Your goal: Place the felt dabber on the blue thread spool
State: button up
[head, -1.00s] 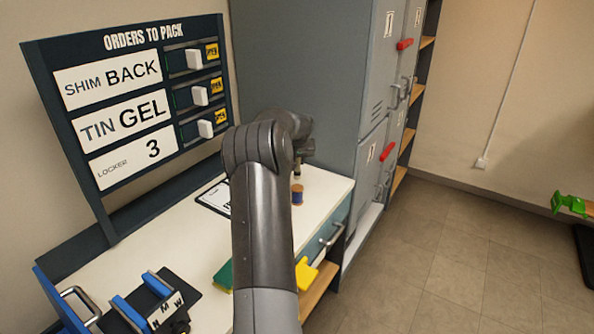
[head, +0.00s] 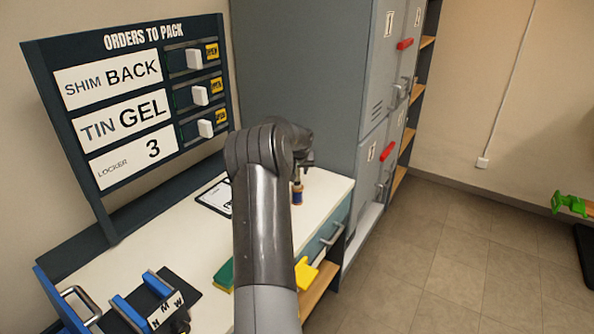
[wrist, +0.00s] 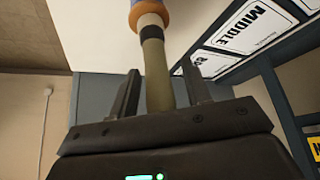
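The blue thread spool (head: 298,198), with orange ends, stands on the white worktop near its right edge. In the wrist view its orange end and some blue (wrist: 150,8) show at the top edge. The felt dabber (wrist: 157,75) has an olive handle and a pale lower end with a dark band. Its pale end meets the spool's orange end and seems to rest on it. My gripper (wrist: 160,75) is around the handle, with a finger on each side. A gap shows beside the handle, so the fingers look open. In the head view my arm hides most of my gripper.
An order board (head: 130,100) stands behind the worktop (head: 170,240). Grey lockers (head: 375,110) rise just beyond the spool. A labelled card (head: 215,197) lies left of it. A green and yellow sponge (head: 224,275) and blue-sided holders (head: 140,300) are nearer.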

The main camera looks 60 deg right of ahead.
jog(key=shift+r, duration=0.1)
jog(key=shift+r, duration=0.25)
jog(key=v, duration=1.1)
jog(key=shift+s+a+r, duration=0.15)
jog(key=shift+a+r, duration=0.05)
jog(key=shift+r, duration=0.05)
jog(key=w+a+r+n+t+y, duration=0.15)
jog(key=a+r, duration=0.25)
jog(key=a, duration=0.8)
jog(key=w+a+r+n+y, duration=0.1)
jog(key=w+a+r, duration=0.15)
jog(key=a, duration=0.85)
jog(key=w+a+r+n+t+y, duration=0.15)
jog(key=a+r, duration=0.25)
jog(key=a, duration=0.8)
jog(key=s+a+n, duration=0.2)
jog(key=s+a, duration=0.1)
jog(key=a, duration=0.5)
jog(key=s+a+n, duration=0.1)
jog(key=s+a, duration=0.3)
jog(key=a, duration=0.5)
jog(key=s+a+f+n+g, duration=0.1)
jog(key=s+a+f+n, duration=0.2)
jog(key=s+a, duration=0.8)
jog(key=shift+s+f+n+y, duration=0.25)
jog(key=shift+f+n+y, duration=0.05)
jog(key=shift+n+y, duration=0.1)
